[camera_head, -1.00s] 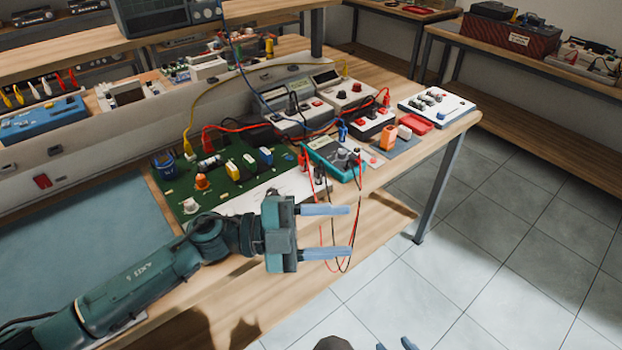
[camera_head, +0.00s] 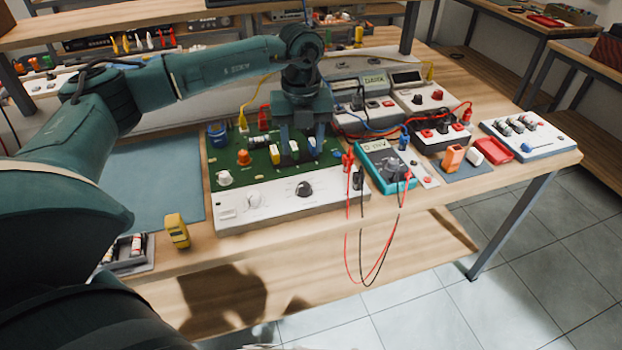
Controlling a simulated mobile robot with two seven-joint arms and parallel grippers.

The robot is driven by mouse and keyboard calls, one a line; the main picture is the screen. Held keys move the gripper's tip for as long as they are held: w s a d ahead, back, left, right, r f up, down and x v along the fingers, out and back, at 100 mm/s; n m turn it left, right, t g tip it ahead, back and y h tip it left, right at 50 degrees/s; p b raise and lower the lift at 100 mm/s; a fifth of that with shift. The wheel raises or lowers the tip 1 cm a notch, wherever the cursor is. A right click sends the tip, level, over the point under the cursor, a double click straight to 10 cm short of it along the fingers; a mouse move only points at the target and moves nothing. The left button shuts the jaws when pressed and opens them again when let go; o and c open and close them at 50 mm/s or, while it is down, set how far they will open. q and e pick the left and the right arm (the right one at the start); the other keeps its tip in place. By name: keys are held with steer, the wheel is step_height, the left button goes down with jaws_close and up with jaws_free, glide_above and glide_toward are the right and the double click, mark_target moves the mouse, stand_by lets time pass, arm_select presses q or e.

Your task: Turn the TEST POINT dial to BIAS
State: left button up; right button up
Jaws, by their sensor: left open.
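A white panel (camera_head: 275,204) fronts the green circuit board (camera_head: 228,180) on the bench. It carries a white knob (camera_head: 254,198) on its left and a black dial (camera_head: 304,188) towards its right. The labels are too small to read, so I cannot tell which is TEST POINT or where BIAS is. My left gripper (camera_head: 302,148) points down above the rear of the board, behind the black dial in the picture. Its fingers are apart, with nothing seen held between them. My right gripper is not in view.
A teal multimeter (camera_head: 378,170) with red and black leads hanging over the bench edge stands right of the panel. A yellow device (camera_head: 176,231) stands left. Cables, coloured parts and bench instruments (camera_head: 362,100) crowd the back. The blue mat (camera_head: 165,190) is largely clear.

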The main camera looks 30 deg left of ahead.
mark_target(304, 185)
arm_select(q)
step_height(304, 185, down, 11)
steer(key=shift+d+f+p, duration=0.1)
steer(key=shift+f+p, duration=0.05)
steer(key=shift+p, duration=0.35)
steer(key=shift+c, duration=0.2)
steer(key=c, duration=0.9)
